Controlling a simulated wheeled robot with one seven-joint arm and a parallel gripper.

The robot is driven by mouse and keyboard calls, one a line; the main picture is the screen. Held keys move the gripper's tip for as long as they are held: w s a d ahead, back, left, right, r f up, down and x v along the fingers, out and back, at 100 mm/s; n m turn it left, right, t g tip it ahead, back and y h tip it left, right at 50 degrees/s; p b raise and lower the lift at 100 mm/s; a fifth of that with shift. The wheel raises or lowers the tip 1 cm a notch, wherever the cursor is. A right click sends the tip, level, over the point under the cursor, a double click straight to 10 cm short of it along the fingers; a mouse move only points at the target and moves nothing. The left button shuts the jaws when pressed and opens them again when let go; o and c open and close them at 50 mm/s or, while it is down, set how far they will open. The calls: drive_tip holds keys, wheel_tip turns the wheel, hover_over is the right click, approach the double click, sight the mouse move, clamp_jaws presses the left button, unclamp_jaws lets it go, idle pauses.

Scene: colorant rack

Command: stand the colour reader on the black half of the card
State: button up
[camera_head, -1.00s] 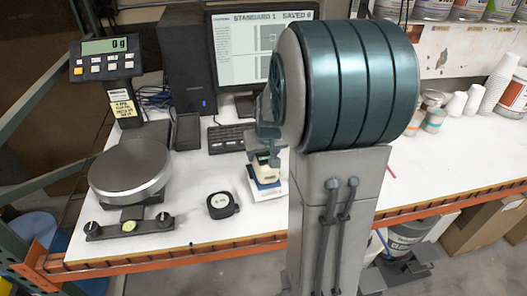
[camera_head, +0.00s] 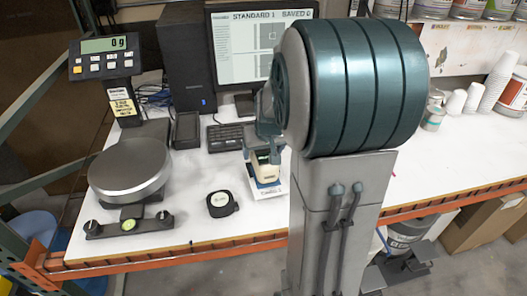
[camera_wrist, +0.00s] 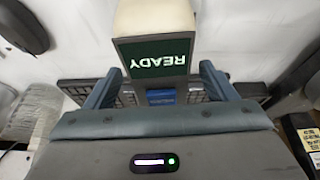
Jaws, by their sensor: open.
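The colour reader (camera_head: 264,172) has a cream and blue body and stands low over the bench in the head view. In the wrist view the reader (camera_wrist: 155,25) shows a dark screen with READY, upside down. My gripper (camera_wrist: 160,88) is open, with one blue-grey finger at each side of the reader's lower end. In the head view my gripper (camera_head: 268,140) is above the reader, partly hidden by my arm. A white edge of the card (camera_head: 270,193) shows below the reader. The card's black half is not visible, and I cannot tell whether the reader rests on the card.
The keyboard (camera_head: 226,138) lies just behind the reader, with the monitor (camera_head: 250,50) beyond. A round black puck-like device (camera_head: 221,204) and a scale (camera_head: 130,168) are to the left. Several paper cups (camera_head: 492,95) stand at the right. The bench front edge is close.

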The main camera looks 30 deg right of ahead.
drive_tip(key=v, duration=1)
drive_tip(key=shift+s+r+b, duration=0.15)
drive_tip(key=shift+b, duration=0.15)
drive_tip(key=shift+s+a+r, duration=0.1)
drive_tip(key=shift+s+r, duration=0.05)
drive_tip(key=shift+r, duration=0.05)
drive_tip(key=s+a+f+n+g+y, duration=0.1)
drive_tip(key=s+a+f, duration=0.3)
drive_tip(key=s+a, duration=0.8)
drive_tip(key=s+n, duration=0.1)
drive_tip(key=s, duration=0.2)
drive_tip(key=shift+a+f+n, duration=0.3)
drive_tip(key=shift+w, duration=0.1)
